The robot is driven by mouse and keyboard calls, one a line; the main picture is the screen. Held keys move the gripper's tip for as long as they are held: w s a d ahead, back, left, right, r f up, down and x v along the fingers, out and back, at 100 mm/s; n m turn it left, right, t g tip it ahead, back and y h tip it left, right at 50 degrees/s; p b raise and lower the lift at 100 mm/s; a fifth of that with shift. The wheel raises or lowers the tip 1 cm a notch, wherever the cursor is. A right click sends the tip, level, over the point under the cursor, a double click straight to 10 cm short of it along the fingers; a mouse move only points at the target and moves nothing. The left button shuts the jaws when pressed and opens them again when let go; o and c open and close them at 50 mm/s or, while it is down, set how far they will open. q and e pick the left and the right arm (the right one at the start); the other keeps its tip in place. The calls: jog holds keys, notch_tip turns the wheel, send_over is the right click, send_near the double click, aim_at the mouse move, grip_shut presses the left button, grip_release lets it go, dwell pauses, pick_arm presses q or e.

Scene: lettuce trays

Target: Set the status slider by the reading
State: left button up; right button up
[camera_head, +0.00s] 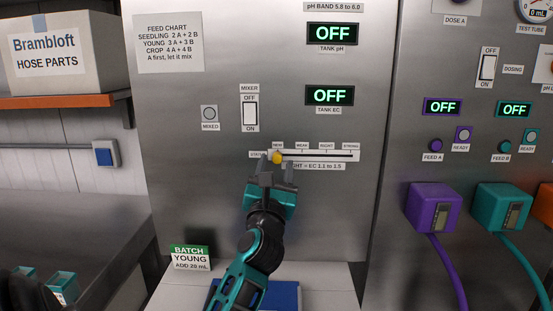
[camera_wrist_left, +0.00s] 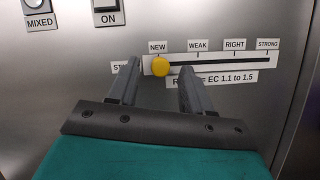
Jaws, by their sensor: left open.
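The status slider's yellow knob (camera_head: 277,157) sits at the left end of its track (camera_head: 320,156), under the NEW mark. WEAK, RIGHT and STRONG follow to the right, and the label below reads "EC 1.1 to 1.5", partly hidden. My left gripper (camera_head: 277,166) is open at the panel just below the knob. In the left wrist view the knob (camera_wrist_left: 160,66) shows between the two open fingers (camera_wrist_left: 158,75), nearer the left one; whether they touch it I cannot tell. The TANK EC display (camera_head: 330,95) and TANK pH display (camera_head: 332,33) both read OFF.
A MIXER switch (camera_head: 250,113) and a MIXED lamp (camera_head: 209,113) are on the panel above left. A BATCH YOUNG card (camera_head: 190,258) stands below left. Purple (camera_head: 433,207) and teal (camera_head: 501,209) feed units with hoses are at right. The panel around the slider is clear.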

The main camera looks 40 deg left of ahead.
pick_arm(q)
jog(key=shift+x, duration=1)
grip_shut()
